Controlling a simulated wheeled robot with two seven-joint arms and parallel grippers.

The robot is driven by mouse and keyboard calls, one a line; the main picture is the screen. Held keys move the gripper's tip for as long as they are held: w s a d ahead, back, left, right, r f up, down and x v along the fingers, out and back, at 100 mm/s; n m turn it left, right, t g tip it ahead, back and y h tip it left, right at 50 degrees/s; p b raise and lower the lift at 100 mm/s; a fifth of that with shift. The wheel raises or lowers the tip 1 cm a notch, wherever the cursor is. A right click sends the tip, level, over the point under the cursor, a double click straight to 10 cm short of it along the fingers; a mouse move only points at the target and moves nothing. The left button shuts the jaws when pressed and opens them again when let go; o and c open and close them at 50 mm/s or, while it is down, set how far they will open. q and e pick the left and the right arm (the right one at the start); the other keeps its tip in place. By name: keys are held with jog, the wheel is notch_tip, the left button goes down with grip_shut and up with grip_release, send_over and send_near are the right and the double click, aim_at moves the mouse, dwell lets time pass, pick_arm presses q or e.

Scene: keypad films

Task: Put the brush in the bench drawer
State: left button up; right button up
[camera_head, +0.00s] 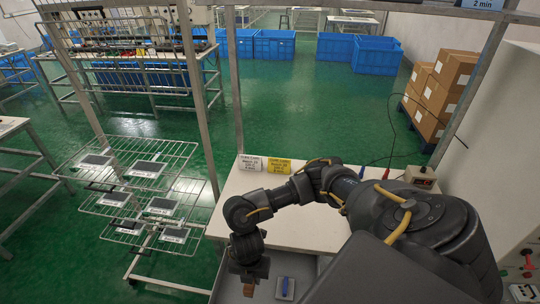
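My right arm reaches in from the right and bends down at the front left of the white bench (290,212). My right gripper (248,277) points down over a grey open drawer (268,292) at the bench's front edge. A small brown piece, which looks like part of the brush (249,290), shows right at the fingertips. I cannot tell whether the fingers grip it or whether it rests on the drawer floor. My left gripper is out of view.
A blue-handled tool (285,286) lies on a pale square in the drawer, right of the gripper. A wire rack (150,190) with several grey plates stands left.

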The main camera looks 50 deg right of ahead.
jog(key=d+f+b, duration=0.1)
jog(key=d+f, duration=0.1)
jog(key=d, duration=0.1)
jog(key=w+d+f+b, duration=0.1)
jog(key=d+f, duration=0.1)
jog(key=d+f+b, duration=0.1)
jog(key=d+f, duration=0.1)
jog(key=d, duration=0.1)
jog(key=shift+w+d+f, duration=0.15)
jog(key=shift+d+f, duration=0.2)
jog(key=shift+w+d+f, duration=0.15)
jog(key=shift+d+f, duration=0.05)
jog(key=shift+d, duration=0.1)
jog(key=shift+d+f, duration=0.2)
jog(key=shift+f, duration=0.1)
jog(key=shift+w+d+f, duration=0.1)
jog(key=shift+d+f, duration=0.1)
jog(key=shift+f, duration=0.75)
jog(key=shift+w+d+f, duration=0.1)
jog(key=shift+d+f, duration=0.05)
jog(key=shift+f, duration=0.8)
jog(key=shift+s, duration=0.1)
jog(key=shift+f, duration=0.1)
jog(key=o, duration=0.5)
jog(key=shift+f, duration=0.1)
jog(key=o, duration=0.4)
jog(key=shift+o, duration=0.2)
